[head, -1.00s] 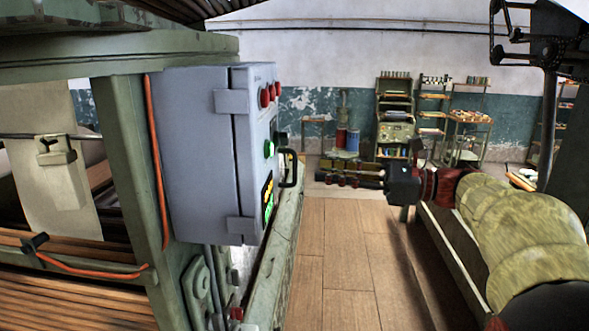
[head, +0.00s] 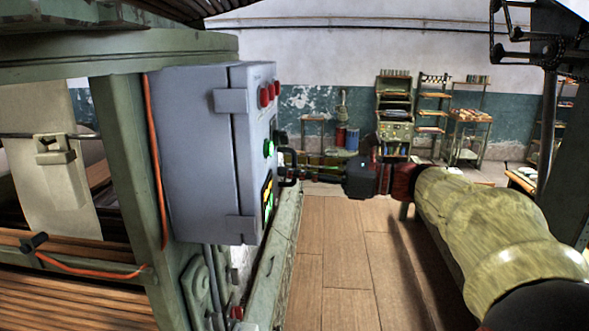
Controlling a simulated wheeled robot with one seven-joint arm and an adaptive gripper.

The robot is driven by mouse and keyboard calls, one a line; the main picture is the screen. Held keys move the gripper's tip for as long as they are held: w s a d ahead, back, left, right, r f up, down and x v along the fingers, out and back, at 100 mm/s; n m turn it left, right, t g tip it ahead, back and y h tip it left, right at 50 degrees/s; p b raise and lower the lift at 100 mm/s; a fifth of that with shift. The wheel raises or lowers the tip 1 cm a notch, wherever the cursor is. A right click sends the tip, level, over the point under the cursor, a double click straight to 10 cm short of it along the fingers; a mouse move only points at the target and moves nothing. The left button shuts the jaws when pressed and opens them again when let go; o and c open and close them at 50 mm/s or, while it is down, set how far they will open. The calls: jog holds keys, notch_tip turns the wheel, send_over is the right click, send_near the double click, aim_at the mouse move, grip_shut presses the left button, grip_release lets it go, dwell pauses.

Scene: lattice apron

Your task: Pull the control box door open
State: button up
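The grey control box (head: 195,155) is mounted on a green machine post at left centre. Its door (head: 257,160) faces right and looks shut, with hinges on the near side, red and green buttons and a lit display. The black door handle (head: 287,181) stands out from the door's far side. My gripper (head: 300,166) reaches in from the right, and its fingertips are at the handle. The fingers overlap the handle in this view, so I cannot tell whether they touch it or how far apart they are.
An orange cable (head: 157,170) runs down the post beside the box. A green machine rail (head: 275,262) lies below the door. The wooden floor (head: 345,250) between the rail and my arm is clear. Shelves (head: 432,115) stand against the far wall.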

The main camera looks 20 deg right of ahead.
jog(key=shift+c, duration=1.2)
grip_shut()
